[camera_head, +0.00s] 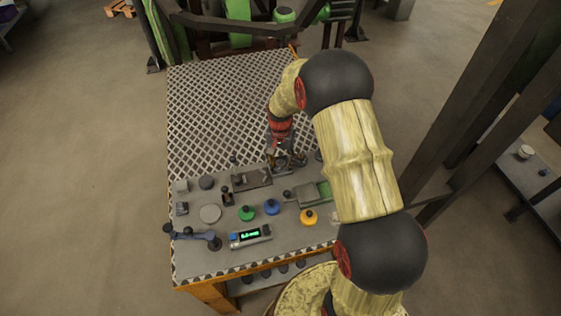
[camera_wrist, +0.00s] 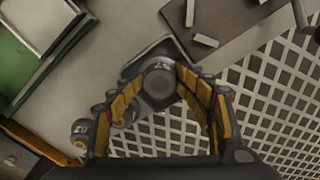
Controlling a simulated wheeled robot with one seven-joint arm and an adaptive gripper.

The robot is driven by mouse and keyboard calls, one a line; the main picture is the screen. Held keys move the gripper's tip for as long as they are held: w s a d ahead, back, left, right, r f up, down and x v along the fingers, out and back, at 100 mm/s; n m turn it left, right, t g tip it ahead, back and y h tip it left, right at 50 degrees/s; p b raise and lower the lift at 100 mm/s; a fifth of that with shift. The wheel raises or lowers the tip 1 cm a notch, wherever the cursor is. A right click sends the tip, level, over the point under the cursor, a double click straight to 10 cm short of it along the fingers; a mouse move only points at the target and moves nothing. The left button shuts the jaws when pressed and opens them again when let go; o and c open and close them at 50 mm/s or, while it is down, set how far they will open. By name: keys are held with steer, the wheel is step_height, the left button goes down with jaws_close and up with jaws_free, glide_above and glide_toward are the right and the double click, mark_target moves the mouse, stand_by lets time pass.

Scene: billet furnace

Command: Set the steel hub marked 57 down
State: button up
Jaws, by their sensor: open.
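My gripper (camera_wrist: 160,82) is open, its two yellow-lined fingers pointing at a round grey steel hub (camera_wrist: 158,84). The hub stands on a dark plate between or just beyond the fingertips; I cannot tell whether they touch it. A mark shows on its top, too small to read surely. A second small grey hub (camera_wrist: 82,128) with a mark on it lies outside the left finger; I cannot read it as 57 either. In the head view my gripper (camera_head: 281,150) is low over the middle of the bench, and largely hides the metal parts under it.
The bench (camera_head: 215,95) has a grated top behind and a grey mat in front. The grating is clear.

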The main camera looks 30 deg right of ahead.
steer(key=shift+s+a+f, duration=0.1)
steer(key=shift+s+f, duration=0.15)
steer(key=shift+s, duration=0.05)
step_height(320, 180, up, 13)
steer(key=p, duration=0.4)
step_height(320, 180, up, 10)
steer(key=f+n+t, duration=0.1)
steer(key=n, duration=0.1)
glide_above(281, 163)
steer(key=s+a, duration=0.3)
steer(key=s+a+r+n+t, duration=0.2)
steer(key=s+a+r, duration=0.2)
steer(key=s+r, duration=0.45)
steer(key=s+a+r+n+t, duration=0.1)
steer(key=s+a+r+n, duration=0.1)
steer(key=s, duration=0.5)
steer(key=s+a+r+n+t, duration=0.1)
steer(key=s+a+r+n, duration=0.1)
steer(key=s, duration=0.6)
step_height(281, 163, up, 3)
steer(key=shift+s+a+f+n+t, duration=0.1)
steer(key=shift+s+a+n+t, duration=0.2)
steer(key=shift+n, duration=0.2)
